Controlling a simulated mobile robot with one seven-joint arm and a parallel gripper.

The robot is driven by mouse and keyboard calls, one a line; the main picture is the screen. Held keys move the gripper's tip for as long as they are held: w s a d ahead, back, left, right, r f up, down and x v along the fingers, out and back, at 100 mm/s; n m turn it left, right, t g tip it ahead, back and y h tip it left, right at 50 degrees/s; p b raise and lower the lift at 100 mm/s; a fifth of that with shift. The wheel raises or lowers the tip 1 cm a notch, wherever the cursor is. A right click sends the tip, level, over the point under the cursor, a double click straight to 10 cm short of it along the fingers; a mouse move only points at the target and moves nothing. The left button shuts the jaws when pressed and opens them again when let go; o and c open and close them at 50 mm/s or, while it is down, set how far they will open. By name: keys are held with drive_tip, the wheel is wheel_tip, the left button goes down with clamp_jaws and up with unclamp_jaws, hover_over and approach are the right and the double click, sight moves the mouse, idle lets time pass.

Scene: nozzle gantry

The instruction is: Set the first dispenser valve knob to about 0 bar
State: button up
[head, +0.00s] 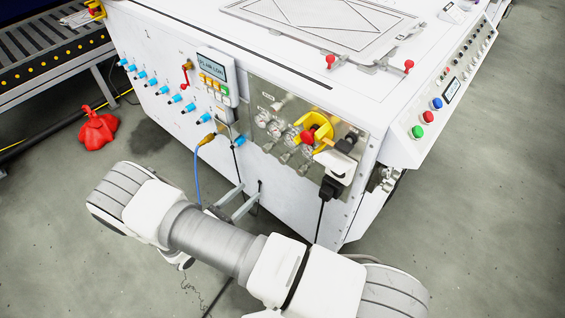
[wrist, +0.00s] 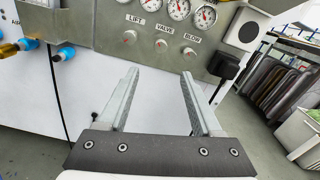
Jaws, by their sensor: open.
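In the wrist view three small metal knobs with red marks sit in a row on the panel: under LIFT (wrist: 130,37), under VALVE (wrist: 161,43) and under BLOW (wrist: 189,52). No label reading "first dispenser" is legible, so I cannot tell which knob the task names. Gauges (wrist: 179,9) sit above them; the needles are too small to read. My gripper (wrist: 157,75) is open and empty below the knobs, not touching them. In the head view my gripper fingers (head: 251,189) show below the metal panel (head: 338,119), partly hidden by my arm.
A yellow bracket with a red knob (head: 307,137) and a black plug with cable (head: 328,188) lie right of the gauges. Blue fittings (head: 173,99), a keypad box (head: 213,78) and a blue hose (head: 197,170) are left. Grey floor is open to the right.

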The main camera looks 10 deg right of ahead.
sight(282, 162)
drive_tip(key=b+x, duration=0.2)
drive_tip(key=x, duration=1.4)
drive_tip(key=shift+w+d+b, duration=0.1)
drive_tip(key=shift+d+b, duration=0.15)
drive_tip(key=shift+b, duration=0.05)
drive_tip(key=shift+c, duration=0.3)
clamp_jaws()
